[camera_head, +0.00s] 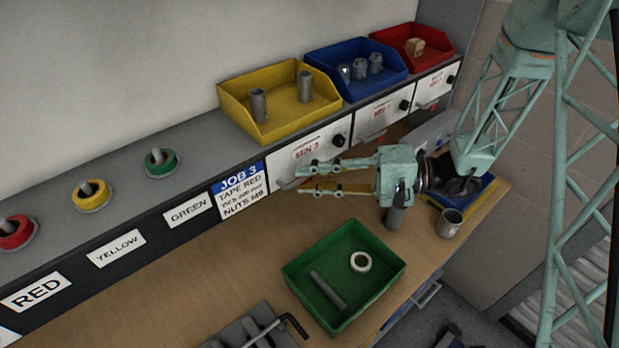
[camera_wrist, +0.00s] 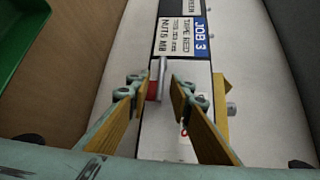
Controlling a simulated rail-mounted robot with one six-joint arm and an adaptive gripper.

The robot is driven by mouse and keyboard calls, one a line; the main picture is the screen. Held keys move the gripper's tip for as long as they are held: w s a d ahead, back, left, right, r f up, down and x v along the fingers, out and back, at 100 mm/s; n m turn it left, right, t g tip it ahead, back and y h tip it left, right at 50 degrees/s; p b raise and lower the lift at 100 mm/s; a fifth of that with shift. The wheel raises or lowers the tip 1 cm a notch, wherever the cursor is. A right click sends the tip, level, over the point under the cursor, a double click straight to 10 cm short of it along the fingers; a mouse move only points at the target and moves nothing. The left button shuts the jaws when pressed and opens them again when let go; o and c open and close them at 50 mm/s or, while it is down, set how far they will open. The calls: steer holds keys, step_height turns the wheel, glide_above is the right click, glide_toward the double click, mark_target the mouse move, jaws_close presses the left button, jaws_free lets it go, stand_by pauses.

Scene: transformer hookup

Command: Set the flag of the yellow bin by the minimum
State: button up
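The yellow bin (camera_head: 238,88) stands on the ledge and holds two grey cylinders (camera_head: 305,86). The white panel (camera_head: 310,150) below it reads what looks like "MIN 3" in red and has a black knob (camera_head: 338,140). A grey bar (camera_head: 289,184) sticks out at the panel's lower left; I cannot tell if it is the flag. My gripper (camera_head: 304,179) is open in front of this panel, pointing left. In the wrist view, a grey bar (camera_wrist: 162,72) with a red patch (camera_wrist: 152,92) beside it shows between the spread fingertips (camera_wrist: 158,84); contact cannot be told.
A blue bin (camera_head: 325,59) with three grey parts and a red bin (camera_head: 409,33) with a small box stand farther right, above similar panels. A green tray (camera_head: 300,280) holds a white ring and a grey rod. A JOB 3 card (camera_head: 240,188) is left of the panel.

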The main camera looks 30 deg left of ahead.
jaws_close()
